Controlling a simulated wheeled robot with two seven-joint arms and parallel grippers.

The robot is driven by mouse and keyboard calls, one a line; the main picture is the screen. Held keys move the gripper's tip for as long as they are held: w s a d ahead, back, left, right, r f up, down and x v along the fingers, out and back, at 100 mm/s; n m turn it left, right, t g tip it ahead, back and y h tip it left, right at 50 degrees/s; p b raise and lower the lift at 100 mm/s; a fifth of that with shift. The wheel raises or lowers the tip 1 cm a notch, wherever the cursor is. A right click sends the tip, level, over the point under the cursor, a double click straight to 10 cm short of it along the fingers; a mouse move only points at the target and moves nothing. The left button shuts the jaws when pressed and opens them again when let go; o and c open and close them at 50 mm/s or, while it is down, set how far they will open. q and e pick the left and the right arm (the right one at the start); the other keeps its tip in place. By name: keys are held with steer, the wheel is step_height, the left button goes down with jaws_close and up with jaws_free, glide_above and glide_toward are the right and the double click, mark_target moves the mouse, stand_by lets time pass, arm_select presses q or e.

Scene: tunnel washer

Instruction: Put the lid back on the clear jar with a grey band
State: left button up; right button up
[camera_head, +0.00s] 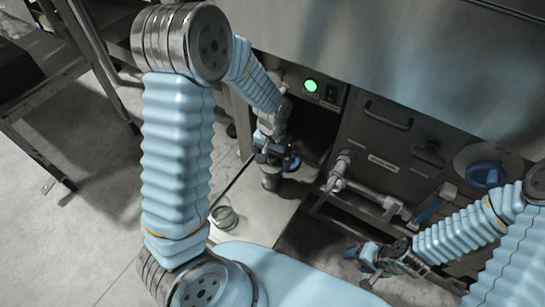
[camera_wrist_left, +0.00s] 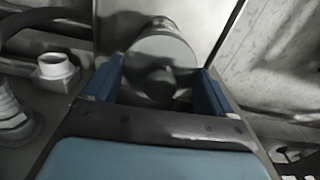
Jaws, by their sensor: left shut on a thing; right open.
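A clear jar (camera_head: 224,217) with a greenish tint stands at the lower left of the platform in the head view. Its grey band is too small to make out. My left gripper (camera_head: 272,158) is to the right of the jar and further back, pointing down. In the left wrist view my left gripper (camera_wrist_left: 158,88) is shut on a grey round piece with a knob (camera_wrist_left: 160,48), which looks like the lid. The fingers hide part of it. My right gripper (camera_head: 368,262) is open and empty at the lower right, far from the jar.
A steel cabinet front with a green light (camera_head: 311,85), a handle (camera_head: 388,115) and pipework (camera_head: 365,190) stands behind and to the right. A blue round cap (camera_head: 487,175) is at the right. A white fitting (camera_wrist_left: 55,71) shows in the left wrist view.

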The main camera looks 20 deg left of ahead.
arm_select(q)
steer(key=shift+f, duration=0.1)
stand_by(0.6)
steer(key=o, duration=0.8)
steer(key=shift+r+p, duration=2.6)
steer(key=shift+r, duration=0.95)
